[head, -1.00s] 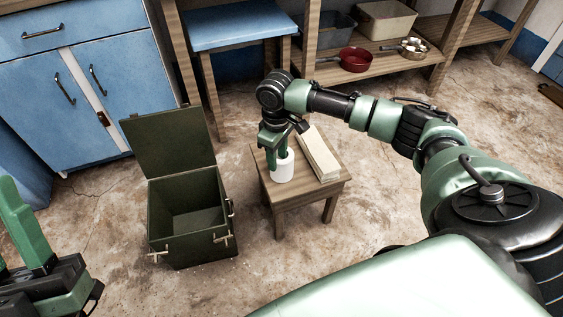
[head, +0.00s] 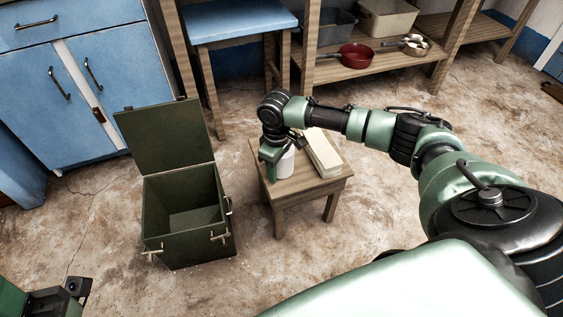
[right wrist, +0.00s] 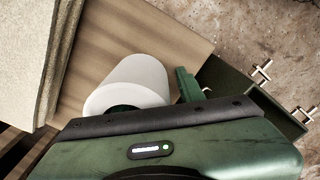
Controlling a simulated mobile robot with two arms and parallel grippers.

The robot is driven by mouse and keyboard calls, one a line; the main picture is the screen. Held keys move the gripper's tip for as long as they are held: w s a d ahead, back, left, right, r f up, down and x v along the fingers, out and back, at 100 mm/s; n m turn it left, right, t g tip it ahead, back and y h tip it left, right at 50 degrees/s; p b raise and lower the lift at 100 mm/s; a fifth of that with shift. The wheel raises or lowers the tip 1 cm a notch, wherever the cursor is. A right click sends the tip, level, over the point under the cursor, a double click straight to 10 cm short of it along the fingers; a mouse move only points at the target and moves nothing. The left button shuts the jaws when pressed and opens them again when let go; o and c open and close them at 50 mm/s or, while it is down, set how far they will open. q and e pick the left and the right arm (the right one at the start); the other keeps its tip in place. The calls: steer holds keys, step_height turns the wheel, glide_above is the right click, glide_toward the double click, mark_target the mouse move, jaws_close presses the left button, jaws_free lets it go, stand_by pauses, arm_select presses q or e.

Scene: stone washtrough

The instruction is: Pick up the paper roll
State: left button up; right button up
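The paper roll (head: 286,163) is white and stands upright on the small wooden stool (head: 310,190). My right gripper (head: 277,166) is lowered over it from above. One green finger reaches down along the roll's left side in the head view. In the right wrist view the roll (right wrist: 130,80) shows close below the gripper, and one finger (right wrist: 188,85) is beside it with a narrow gap. Something dark green shows in the roll's end opening; the other finger is not clearly visible. My left gripper (head: 45,302) is cut off at the lower left corner, its fingers out of view.
A pale rectangular block (head: 322,152) lies on the stool right beside the roll. An open dark green box (head: 188,240) with a raised lid stands left of the stool. A blue-topped stool (head: 240,25) and shelves with a red pan (head: 355,56) are behind.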

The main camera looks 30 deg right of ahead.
steer(key=shift+r, duration=0.1)
jaws_close()
